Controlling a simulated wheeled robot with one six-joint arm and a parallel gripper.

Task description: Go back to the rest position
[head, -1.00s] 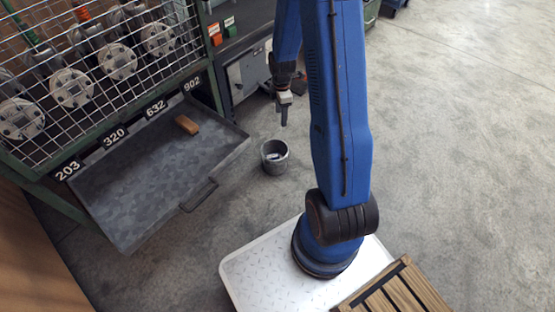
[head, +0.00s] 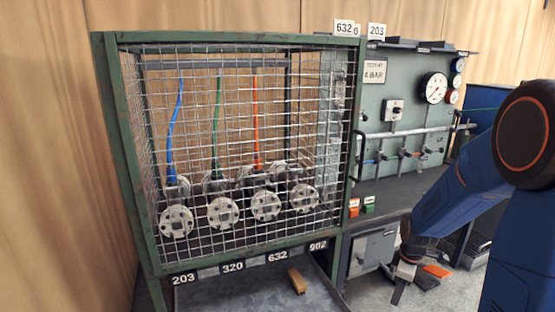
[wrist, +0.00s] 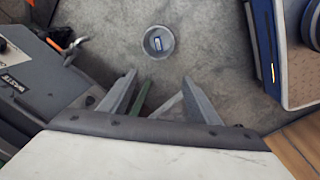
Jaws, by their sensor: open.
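My gripper (head: 401,285) hangs at the end of my blue arm in the lower right of the head view, in front of the workbench. In the wrist view my gripper (wrist: 160,97) shows two grey fingers spread apart with nothing between them. They are above the concrete floor. A round grey bucket (wrist: 147,44) stands on the floor ahead of the fingers, apart from them. A small blue and white item (wrist: 158,43) lies inside it. The head view does not show the bucket.
A green-framed mesh cage (head: 110,150) holds several flanged pipes. Its grey tray (head: 225,297) carries a brown block (head: 297,280). A panel with gauges (head: 433,88) stands on the right. In the wrist view, open floor (wrist: 215,45) surrounds the bucket.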

